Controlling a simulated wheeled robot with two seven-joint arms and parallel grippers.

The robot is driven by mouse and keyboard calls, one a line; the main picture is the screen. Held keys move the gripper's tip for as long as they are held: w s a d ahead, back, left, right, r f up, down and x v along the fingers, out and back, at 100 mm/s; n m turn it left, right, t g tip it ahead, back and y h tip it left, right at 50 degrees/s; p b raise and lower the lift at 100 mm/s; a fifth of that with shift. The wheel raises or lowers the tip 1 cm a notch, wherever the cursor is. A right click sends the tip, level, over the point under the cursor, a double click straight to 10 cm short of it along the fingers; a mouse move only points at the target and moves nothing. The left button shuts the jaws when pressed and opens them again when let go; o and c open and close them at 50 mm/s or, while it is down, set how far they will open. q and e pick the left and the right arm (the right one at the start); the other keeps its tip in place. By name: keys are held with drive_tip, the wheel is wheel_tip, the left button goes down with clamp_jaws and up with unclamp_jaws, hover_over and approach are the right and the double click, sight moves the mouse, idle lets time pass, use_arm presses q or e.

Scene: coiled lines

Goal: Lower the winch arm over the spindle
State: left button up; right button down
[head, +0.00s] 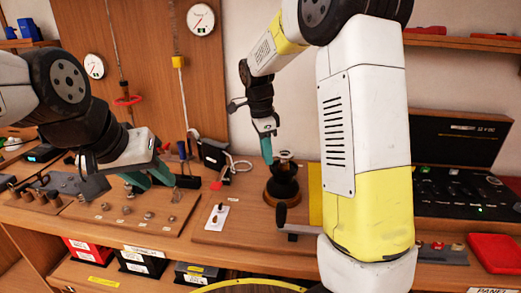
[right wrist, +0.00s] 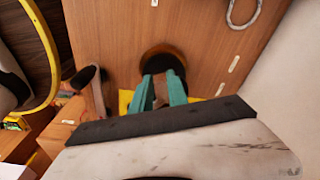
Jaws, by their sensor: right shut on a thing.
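A black winch (head: 283,188) with a wide round base stands on the wooden board, a small metal piece (head: 286,155) at its top. The spindle cannot be told apart clearly. My right gripper (head: 268,160) points down beside the winch top. In the right wrist view its teal fingers (right wrist: 163,78) are shut on a small brownish-grey piece (right wrist: 160,93), apparently the winch arm, mostly hidden. The dark round winch base (right wrist: 165,58) shows beyond the fingertips. My left gripper (head: 150,178) has its teal fingers apart, empty, over the left board.
A dark crank handle (head: 282,212) on a grey bar stands at the board's front edge. A small white plate (head: 216,216) lies left of the winch. A black panel case (head: 463,190) is at right. A yellow hoop (head: 250,286) is at the front.

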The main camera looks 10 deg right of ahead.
drive_tip(key=shift+f, duration=1.4)
drive_tip(key=shift+f, duration=0.3)
idle(4.7)
drive_tip(key=shift+f, duration=0.4)
drive_tip(key=c, duration=0.9)
unclamp_jaws()
drive_tip(key=shift+r, duration=2.5)
